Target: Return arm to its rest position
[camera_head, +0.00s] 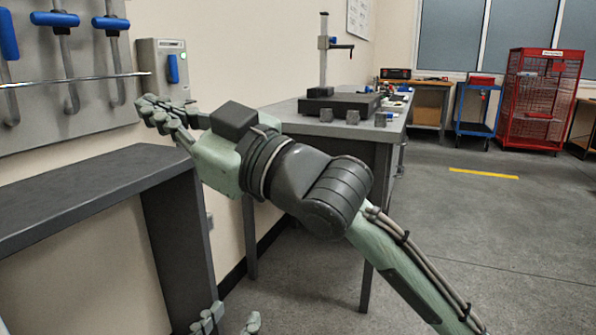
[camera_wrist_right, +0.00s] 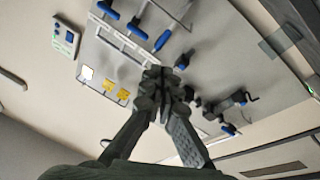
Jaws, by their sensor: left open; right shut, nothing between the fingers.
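My right arm (camera_head: 300,180) reaches across the head view from the lower right. Its gripper (camera_head: 148,107) is in front of the wall at the left, above the dark bench, with its fingers together and nothing between them. The same gripper shows in the right wrist view (camera_wrist_right: 165,82), with its fingertips meeting in front of the wall panel. My left gripper (camera_head: 230,318) shows only as two fingertips at the bottom edge of the head view. They are apart, with nothing seen between them. The rest of the left arm is out of view.
A dark bench (camera_head: 75,192) stands below my right gripper. Behind it are a tool panel (camera_head: 95,50) with blue-handled tools and a grey wall box (camera_head: 150,85). A table (camera_head: 280,117) with a measuring stand (camera_head: 324,60) and several grey blocks is behind the arm. The floor at right is open.

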